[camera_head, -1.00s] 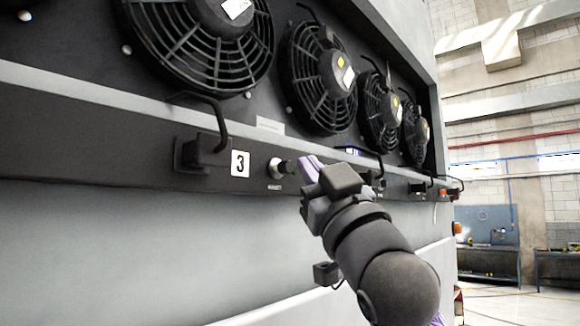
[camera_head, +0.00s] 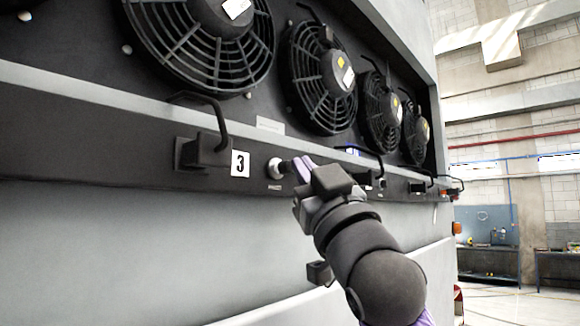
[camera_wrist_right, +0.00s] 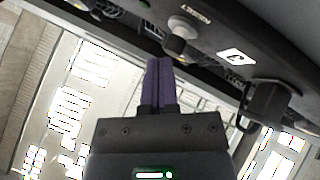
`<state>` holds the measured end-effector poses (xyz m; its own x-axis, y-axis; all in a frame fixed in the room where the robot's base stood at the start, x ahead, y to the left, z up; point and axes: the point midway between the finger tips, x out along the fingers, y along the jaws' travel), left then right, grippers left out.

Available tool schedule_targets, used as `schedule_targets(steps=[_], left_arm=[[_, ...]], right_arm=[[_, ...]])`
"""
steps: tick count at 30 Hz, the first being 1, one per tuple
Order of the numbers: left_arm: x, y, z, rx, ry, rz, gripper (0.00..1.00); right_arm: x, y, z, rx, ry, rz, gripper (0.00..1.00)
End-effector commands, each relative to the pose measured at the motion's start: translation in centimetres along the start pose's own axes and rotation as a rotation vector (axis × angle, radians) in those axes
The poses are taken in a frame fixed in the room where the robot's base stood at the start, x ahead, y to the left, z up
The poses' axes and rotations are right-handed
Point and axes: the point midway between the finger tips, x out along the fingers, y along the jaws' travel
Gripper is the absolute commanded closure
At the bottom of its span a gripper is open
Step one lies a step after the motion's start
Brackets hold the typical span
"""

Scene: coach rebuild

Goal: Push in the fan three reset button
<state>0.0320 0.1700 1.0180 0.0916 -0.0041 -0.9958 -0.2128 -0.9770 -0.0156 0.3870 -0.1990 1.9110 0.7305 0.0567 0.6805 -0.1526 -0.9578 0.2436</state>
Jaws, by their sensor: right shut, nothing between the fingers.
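The reset button (camera_head: 276,167) sits on the dark rail just right of the number 3 label (camera_head: 240,163). It has a pale round collar with a dark cap, and a small label below. In the right wrist view the button (camera_wrist_right: 181,27) is just beyond my fingertips, slightly right of them. My right gripper (camera_head: 301,166) is shut and empty, its purple fingers close to the right side of the button's cap. Whether they touch it, I cannot tell. The shut fingers also show in the wrist view (camera_wrist_right: 158,68). My left gripper is not in view.
Several caged fans (camera_head: 325,75) line the panel above. A pale ledge runs above the rail. The grey panel below (camera_head: 150,250) is mostly clear.

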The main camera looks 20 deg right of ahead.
Motion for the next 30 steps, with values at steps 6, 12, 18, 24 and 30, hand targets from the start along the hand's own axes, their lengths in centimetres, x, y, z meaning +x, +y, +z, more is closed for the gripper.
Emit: schedule_targets(steps=[6, 12, 18, 24, 30], left_arm=[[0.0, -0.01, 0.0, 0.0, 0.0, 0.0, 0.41], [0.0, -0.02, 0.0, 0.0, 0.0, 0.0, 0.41], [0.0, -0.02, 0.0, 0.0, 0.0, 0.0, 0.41], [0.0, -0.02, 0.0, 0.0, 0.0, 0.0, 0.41], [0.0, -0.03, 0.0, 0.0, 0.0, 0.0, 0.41]], right_arm=[[0.19, -0.14, 0.13, 0.0, 0.0, 0.0, 1.0], [0.37, -0.27, 0.27, 0.001, 0.0, 0.0, 1.0], [0.54, -0.4, 0.39, 0.001, 0.0, -0.001, 1.0], [0.65, -0.49, 0.48, 0.001, 0.0, -0.001, 1.0], [0.64, -0.46, 0.47, 0.0, 0.0, 0.0, 1.0]])
